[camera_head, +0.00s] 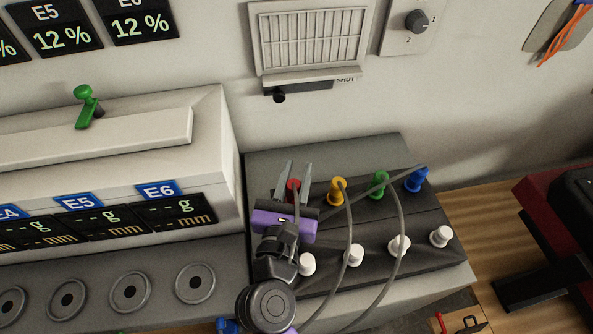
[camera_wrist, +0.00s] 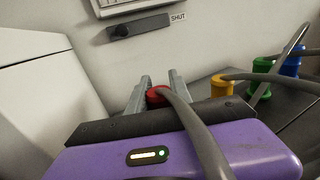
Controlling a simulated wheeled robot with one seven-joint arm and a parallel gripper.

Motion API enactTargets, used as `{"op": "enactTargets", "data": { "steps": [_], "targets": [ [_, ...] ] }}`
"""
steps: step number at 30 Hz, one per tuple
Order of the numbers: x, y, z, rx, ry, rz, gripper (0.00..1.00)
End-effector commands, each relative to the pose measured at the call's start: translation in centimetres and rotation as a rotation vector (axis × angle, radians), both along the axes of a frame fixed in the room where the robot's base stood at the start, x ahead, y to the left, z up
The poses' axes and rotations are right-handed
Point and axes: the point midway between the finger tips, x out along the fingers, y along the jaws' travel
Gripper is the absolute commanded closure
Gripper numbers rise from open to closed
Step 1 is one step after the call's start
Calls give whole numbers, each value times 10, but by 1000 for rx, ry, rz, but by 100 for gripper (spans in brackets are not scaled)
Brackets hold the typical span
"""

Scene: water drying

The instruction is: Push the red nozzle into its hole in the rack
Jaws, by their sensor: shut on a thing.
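The red nozzle (camera_head: 293,184) is between the fingers of my gripper (camera_head: 294,178), at the left end of the nozzle row on the dark rack (camera_head: 420,228). In the wrist view the red nozzle (camera_wrist: 158,95) shows between the two grey fingertips (camera_wrist: 158,88), with its grey hose running toward the camera over the purple gripper body. My gripper is shut on the nozzle. The nozzle's lower end and its hole are hidden, so I cannot tell how deep it sits.
Yellow (camera_head: 338,190), green (camera_head: 378,184) and blue (camera_head: 417,180) nozzles stand to the right, with hoses looping over the rack. White knobs (camera_head: 398,245) line the front. A white machine (camera_head: 110,140) stands close on the left; the wall is behind.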

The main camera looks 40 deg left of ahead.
Motion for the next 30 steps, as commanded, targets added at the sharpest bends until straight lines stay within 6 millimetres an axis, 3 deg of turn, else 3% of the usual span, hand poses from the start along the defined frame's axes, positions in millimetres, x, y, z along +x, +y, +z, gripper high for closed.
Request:
{"op": "enactTargets", "data": {
  "steps": [22,23,24,26,30],
  "targets": [
    [0,0,-18,0,1,0,100],
    [0,0,-17,1,0,0,71],
    [0,0,-17,1,0,0,63],
    [0,0,-17,1,0,0,51],
    [0,0,-17,0,0,0,49]
  ]
}}
